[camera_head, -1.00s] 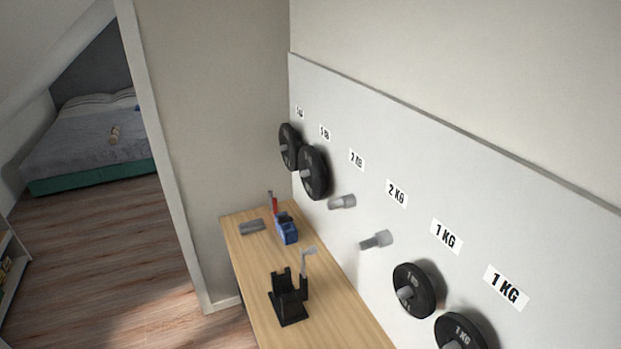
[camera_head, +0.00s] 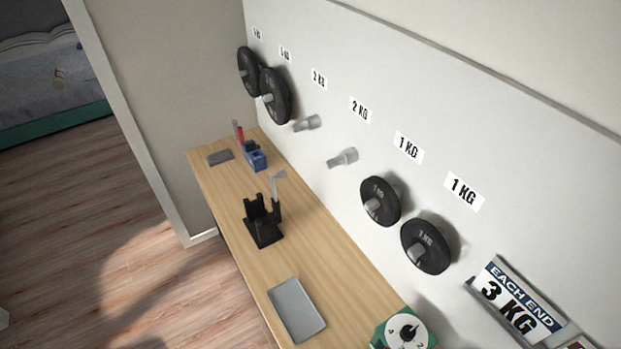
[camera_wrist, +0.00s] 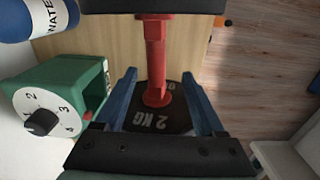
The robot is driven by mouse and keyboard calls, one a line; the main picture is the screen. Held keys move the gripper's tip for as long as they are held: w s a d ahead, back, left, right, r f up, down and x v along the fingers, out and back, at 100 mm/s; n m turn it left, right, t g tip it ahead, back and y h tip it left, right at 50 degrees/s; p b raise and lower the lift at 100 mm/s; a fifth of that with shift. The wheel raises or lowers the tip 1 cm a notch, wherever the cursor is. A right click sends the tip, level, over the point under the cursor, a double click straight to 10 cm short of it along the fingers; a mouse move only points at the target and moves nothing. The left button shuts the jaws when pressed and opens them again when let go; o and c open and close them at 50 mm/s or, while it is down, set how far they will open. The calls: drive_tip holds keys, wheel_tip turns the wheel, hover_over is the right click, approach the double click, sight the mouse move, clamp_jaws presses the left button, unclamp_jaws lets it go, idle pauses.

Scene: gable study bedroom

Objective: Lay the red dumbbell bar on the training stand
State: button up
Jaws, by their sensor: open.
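The red dumbbell bar (camera_wrist: 155,60) shows in the wrist view with a black plate marked 2 KG (camera_wrist: 158,122) at its near end and a black shape across its far end. My gripper (camera_wrist: 159,76) is open, its two blue fingers apart on either side of the bar. The bar and my gripper are not in the head view.
A grey tray (camera_head: 297,310) and a green dial box (camera_head: 405,330) are on the bench's near part. A blue object (camera_head: 255,157) and a grey block (camera_head: 220,157) are at its far end. Black plates (camera_head: 425,248) hang on wall pegs.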

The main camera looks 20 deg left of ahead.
wheel_tip(320, 180, up, 10)
drive_tip(key=r, duration=0.1)
drive_tip(key=w+r+m+t+b, duration=0.25)
drive_tip(key=w+r+t, duration=0.45)
drive_tip(key=w+r, duration=0.65)
drive_tip(key=w+a+r+m+t+h+b, duration=0.1)
drive_tip(key=w+r+t, duration=0.2)
drive_tip(key=w+r, duration=0.35)
drive_tip(key=w+a+r+m+t, duration=0.1)
drive_tip(key=w+r+m+t, duration=0.15)
drive_tip(key=r, duration=0.75)
wheel_tip(320, 180, up, 19)
drive_tip(key=s+a+m+t+b, duration=0.2)
drive_tip(key=t, duration=0.5)
drive_tip(key=s+a+r+m+t, duration=0.1)
drive_tip(key=s+r+t, duration=0.3)
drive_tip(key=r, duration=0.5)
drive_tip(key=s+a+r+m+t+y+b, duration=0.1)
drive_tip(key=s+r+t, duration=0.3)
drive_tip(key=s+r, duration=0.5)
drive_tip(key=shift+s+a+m, duration=0.15)
drive_tip(key=shift+a+m, duration=0.15)
